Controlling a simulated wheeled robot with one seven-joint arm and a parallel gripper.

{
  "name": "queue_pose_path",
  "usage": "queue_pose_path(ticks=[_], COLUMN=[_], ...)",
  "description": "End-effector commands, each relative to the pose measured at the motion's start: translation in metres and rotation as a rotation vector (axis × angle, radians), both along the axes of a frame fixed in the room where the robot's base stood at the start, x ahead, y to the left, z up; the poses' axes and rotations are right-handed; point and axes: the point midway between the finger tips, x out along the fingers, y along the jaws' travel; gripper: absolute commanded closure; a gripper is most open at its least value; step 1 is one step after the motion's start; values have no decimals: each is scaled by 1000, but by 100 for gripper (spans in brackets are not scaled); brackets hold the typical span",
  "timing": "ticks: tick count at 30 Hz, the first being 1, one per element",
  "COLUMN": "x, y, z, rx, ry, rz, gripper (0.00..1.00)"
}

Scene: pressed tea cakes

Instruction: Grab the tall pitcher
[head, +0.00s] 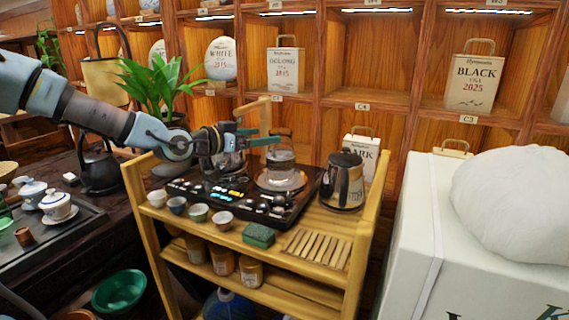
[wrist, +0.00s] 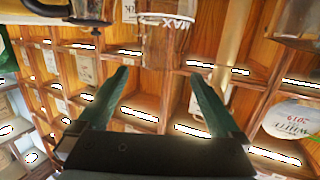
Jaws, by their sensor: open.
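A clear glass pitcher (head: 281,160) with a dark top stands on the right plate of the black two-plate stove on the cart. In the wrist view the glass pitcher (wrist: 167,42), marked MAX, is beyond my fingertips and roughly between their lines. My gripper (head: 272,136) is open and empty, at the height of the pitcher's top, coming from the left. Its two green fingers (wrist: 158,73) are spread and apart from the pitcher. Part of the glass kettle (head: 228,163) on the left plate is hidden behind my gripper.
Small cups (head: 198,213), a green block (head: 259,235) and a slatted wooden rack (head: 318,248) line the cart's front. A leafy plant (head: 163,83) is behind my arm.

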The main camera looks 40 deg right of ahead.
Motion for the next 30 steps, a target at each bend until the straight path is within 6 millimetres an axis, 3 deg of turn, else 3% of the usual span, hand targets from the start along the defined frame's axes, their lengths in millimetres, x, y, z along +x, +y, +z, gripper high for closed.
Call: queue_pose_path(ticks=[5, 12, 19, 25, 30], x=[3, 4, 7, 12, 14], y=[-18, -47, -64, -93, -104], z=[-10, -7, -8, -12, -15], rx=[-5, 0, 1, 1, 1], ry=[3, 3, 3, 4, 3], rz=[3, -4, -4, -4, -3], gripper=[0, 0, 0, 0, 0])
